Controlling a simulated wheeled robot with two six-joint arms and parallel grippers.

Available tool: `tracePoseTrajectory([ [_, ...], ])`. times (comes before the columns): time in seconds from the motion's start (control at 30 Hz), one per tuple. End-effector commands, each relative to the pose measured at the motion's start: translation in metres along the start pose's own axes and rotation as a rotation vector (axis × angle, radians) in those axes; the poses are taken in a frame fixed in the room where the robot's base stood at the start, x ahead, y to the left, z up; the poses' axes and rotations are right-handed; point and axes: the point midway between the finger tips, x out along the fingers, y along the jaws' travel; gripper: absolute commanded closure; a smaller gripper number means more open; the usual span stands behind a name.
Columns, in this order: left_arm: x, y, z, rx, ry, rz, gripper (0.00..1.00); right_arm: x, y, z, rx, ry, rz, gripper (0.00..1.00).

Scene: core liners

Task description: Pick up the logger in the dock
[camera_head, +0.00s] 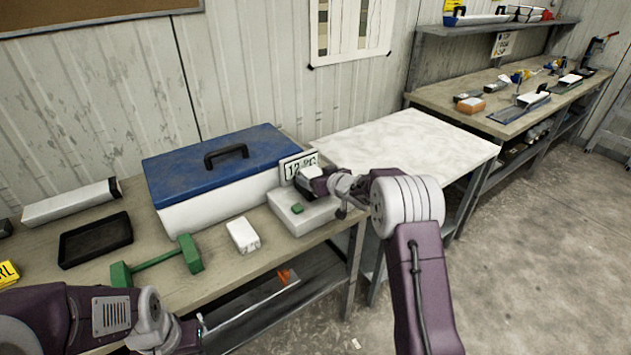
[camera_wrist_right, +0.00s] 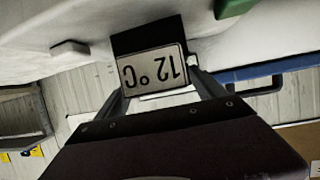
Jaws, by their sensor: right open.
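The dock (camera_head: 290,222) is a pale grey block with a green button (camera_head: 297,208), on the bench's right end. A panel reading 12 °C (camera_head: 291,164) stands at its back. In the right wrist view this panel (camera_wrist_right: 153,72) is upside down, joined to a dark block (camera_wrist_right: 150,40) against the pale dock; I take this to be the logger. My right gripper (camera_head: 308,182) is over the dock. Its open fingers show in the wrist view (camera_wrist_right: 160,92), one at each side of the panel; contact is unclear. My left gripper (camera_head: 195,330) is low at the bench's front, its jaws unclear.
A blue-lidded cooler (camera_head: 190,170) stands left of the dock. A white box (camera_head: 243,235), a green dumbbell-shaped piece (camera_head: 155,262) and a black tray (camera_head: 96,239) lie on the bench (camera_head: 215,280). The pale table (camera_head: 420,140) at right is clear.

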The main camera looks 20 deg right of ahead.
Motion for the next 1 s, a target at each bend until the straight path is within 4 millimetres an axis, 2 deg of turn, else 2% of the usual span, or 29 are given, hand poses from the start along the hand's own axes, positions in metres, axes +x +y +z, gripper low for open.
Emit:
tracePoseTrajectory([
  [0.1, 0.000, 0.000, 0.000, 0.000, 0.000, 0.000, 0.64, 0.000, 0.000, 0.000, 0.000, 0.000, 0.000, 0.20],
  [0.13, 0.000, 0.000, 0.000, 0.000, 0.000, 0.000, 0.64, 0.000, 0.000, 0.000, 0.000, 0.000, 0.000, 0.26],
  [0.37, 0.000, 0.000, 0.000, 0.000, 0.000, 0.000, 0.64, -0.001, 0.000, 0.000, 0.000, 0.000, 0.000, 0.90],
  [0.67, -0.002, 0.000, 0.000, 0.000, 0.000, 0.000, 0.64, -0.002, 0.000, -0.004, 0.000, 0.000, 0.000, 0.90],
  [0.77, -0.007, 0.000, -0.001, 0.000, 0.000, 0.000, 0.64, -0.007, 0.000, -0.015, -0.002, 0.001, 0.000, 0.90],
  [0.93, -0.022, 0.000, -0.002, 0.000, 0.000, 0.000, 0.64, -0.019, 0.000, -0.044, -0.002, 0.003, 0.000, 0.90],
  [1.0, -0.021, 0.000, -0.002, 0.000, 0.000, 0.000, 0.64, -0.033, 0.007, -0.043, -0.001, 0.001, 0.003, 0.90],
])
